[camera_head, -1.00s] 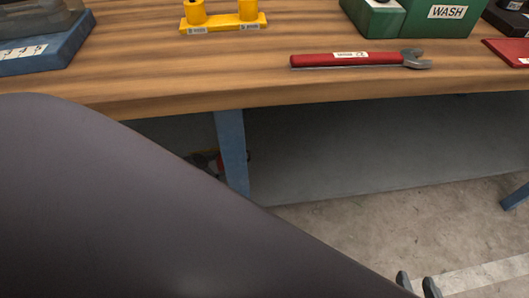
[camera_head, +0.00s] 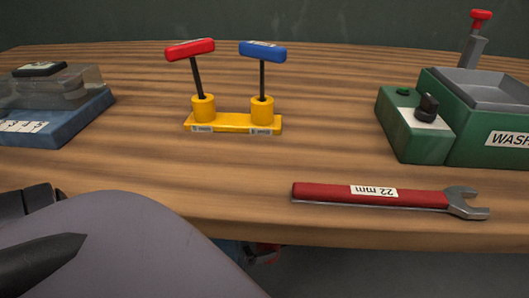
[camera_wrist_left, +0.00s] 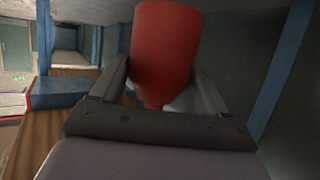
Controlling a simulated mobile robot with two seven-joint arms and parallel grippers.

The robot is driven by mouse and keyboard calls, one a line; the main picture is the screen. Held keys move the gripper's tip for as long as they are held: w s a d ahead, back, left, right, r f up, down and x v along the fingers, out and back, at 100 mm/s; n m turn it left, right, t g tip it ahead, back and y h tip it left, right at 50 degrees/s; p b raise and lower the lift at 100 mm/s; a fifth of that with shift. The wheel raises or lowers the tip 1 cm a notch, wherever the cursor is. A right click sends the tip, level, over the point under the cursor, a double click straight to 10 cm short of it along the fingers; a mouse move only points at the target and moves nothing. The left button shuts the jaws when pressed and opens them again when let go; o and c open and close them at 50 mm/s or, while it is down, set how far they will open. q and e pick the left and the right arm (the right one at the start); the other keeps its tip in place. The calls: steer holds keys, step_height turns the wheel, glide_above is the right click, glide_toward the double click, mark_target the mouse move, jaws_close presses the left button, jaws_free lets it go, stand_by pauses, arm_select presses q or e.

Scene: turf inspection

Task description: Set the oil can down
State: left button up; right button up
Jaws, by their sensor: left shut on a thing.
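The red oil can (camera_wrist_left: 163,42) is between the fingers of my left gripper (camera_wrist_left: 158,80) in the left wrist view. The gripper is shut on it. In the head view my left arm fills the lower left and the can is not clearly seen. My right gripper is not in view.
The wooden bench (camera_head: 330,150) holds a yellow stand (camera_head: 232,123) with red and blue T-handles, a red-handled wrench (camera_head: 370,195), a green wash unit (camera_head: 415,135) and a blue-based box (camera_head: 70,125). Bare wood lies between the stand and the wrench.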

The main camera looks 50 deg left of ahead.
arm_select(q)
step_height(320, 180, down, 15)
steer(key=b, duration=0.8)
steer(key=shift+w+b, duration=0.1)
steer(key=shift+b, duration=0.2)
steer(key=shift+f, duration=0.2)
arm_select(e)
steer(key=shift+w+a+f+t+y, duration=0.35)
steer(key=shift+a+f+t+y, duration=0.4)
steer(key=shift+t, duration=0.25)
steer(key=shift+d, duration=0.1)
